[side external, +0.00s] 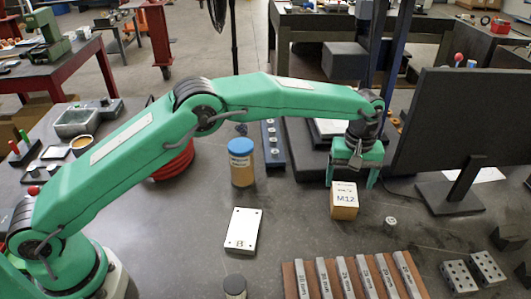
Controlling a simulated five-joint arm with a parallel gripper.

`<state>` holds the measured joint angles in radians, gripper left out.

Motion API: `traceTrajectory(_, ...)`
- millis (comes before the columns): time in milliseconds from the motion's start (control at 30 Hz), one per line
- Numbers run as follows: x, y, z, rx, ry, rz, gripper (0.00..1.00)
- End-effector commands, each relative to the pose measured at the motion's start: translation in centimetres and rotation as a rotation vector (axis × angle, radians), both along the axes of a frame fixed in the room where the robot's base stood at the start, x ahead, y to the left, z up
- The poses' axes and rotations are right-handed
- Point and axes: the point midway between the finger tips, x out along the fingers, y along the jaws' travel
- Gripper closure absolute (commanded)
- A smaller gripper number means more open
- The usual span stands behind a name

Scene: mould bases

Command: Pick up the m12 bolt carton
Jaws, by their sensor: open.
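The M12 bolt carton (344,204) is a small tan cardboard box with a white label reading M12. It sits on the grey table (300,236) right of the middle in the side external view. My gripper (352,180) points down just above and behind the carton, with its green fingers spread apart. One finger comes down near the carton's left side and the other near its right side. I cannot tell from this view whether the fingers touch the carton or how deep they reach beside it.
A blue-lidded jar (241,168) and a white plate (243,231) lie left of the carton. A small metal nut (390,222) is close on its right. A wooden rack of marked bars (352,278) lies in front. A dark monitor-like panel (465,130) stands at right.

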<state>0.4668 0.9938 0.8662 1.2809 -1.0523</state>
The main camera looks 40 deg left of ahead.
Motion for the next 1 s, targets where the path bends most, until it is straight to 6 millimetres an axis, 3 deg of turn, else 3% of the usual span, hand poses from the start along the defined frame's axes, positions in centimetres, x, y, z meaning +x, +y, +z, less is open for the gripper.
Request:
traceTrajectory(300,0.0,0.1,-2.3,0.001,0.002,-0.001,0.18)
traceTrajectory(633,-0.1,0.1,-3.1,0.001,0.002,-0.001,0.18)
traceTrajectory(1000,-0.2,0.3,-7.0,0.001,0.003,-0.001,0.18)
